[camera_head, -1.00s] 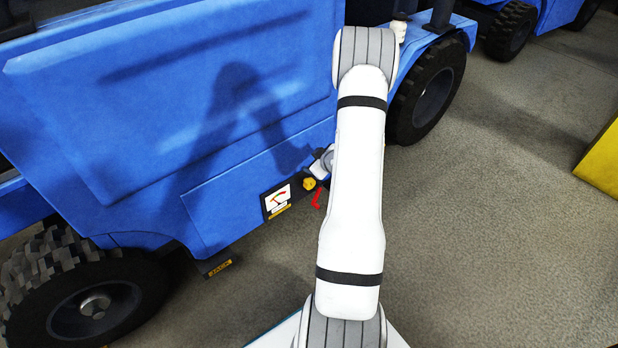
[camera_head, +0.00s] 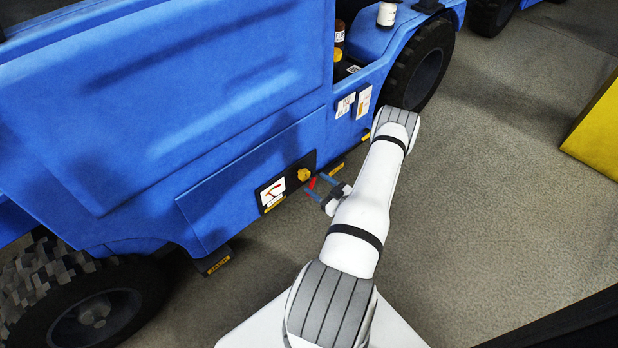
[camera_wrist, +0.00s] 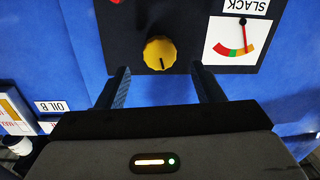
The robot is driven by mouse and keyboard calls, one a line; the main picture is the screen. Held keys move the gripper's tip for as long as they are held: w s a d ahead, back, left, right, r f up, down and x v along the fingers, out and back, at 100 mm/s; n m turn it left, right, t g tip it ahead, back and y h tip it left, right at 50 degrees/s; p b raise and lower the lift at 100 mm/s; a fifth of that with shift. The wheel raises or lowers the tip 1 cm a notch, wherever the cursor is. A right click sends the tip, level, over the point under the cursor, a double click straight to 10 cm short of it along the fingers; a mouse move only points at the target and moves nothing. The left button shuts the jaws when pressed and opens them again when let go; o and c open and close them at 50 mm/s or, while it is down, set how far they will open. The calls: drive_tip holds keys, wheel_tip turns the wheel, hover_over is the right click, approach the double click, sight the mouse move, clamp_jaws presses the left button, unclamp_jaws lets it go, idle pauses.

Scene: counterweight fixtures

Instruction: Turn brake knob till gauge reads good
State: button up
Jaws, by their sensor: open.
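The yellow brake knob (camera_head: 304,174) sits on a dark panel low on the blue vehicle's side. In the wrist view the knob (camera_wrist: 159,53) shows a dark pointer mark on its face. The gauge (camera_head: 272,192) is beside it; in the wrist view the gauge (camera_wrist: 232,41) appears upside down, with a red, orange and green arc and a label reading SLACK. My gripper (camera_head: 318,186) is open and empty. In the wrist view its fingers (camera_wrist: 160,70) straddle the knob's line, apart from it.
A small red part (camera_head: 312,183) is close to the knob and my fingers. Wheels (camera_head: 420,65) flank the vehicle side. A yellow block (camera_head: 597,130) stands at the right; the floor between is clear.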

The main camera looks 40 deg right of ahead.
sight(307, 176)
drive_tip(key=w, duration=0.3)
drive_tip(key=w+b, duration=0.1)
drive_tip(key=w, duration=0.1)
drive_tip(key=shift+a, duration=0.35)
drive_tip(key=c, duration=1)
drive_tip(key=shift+o, duration=0.2)
drive_tip(key=shift+f+m+b, duration=0.1)
drive_tip(key=shift+m+b, duration=0.3)
drive_tip(key=shift+m, duration=2.9)
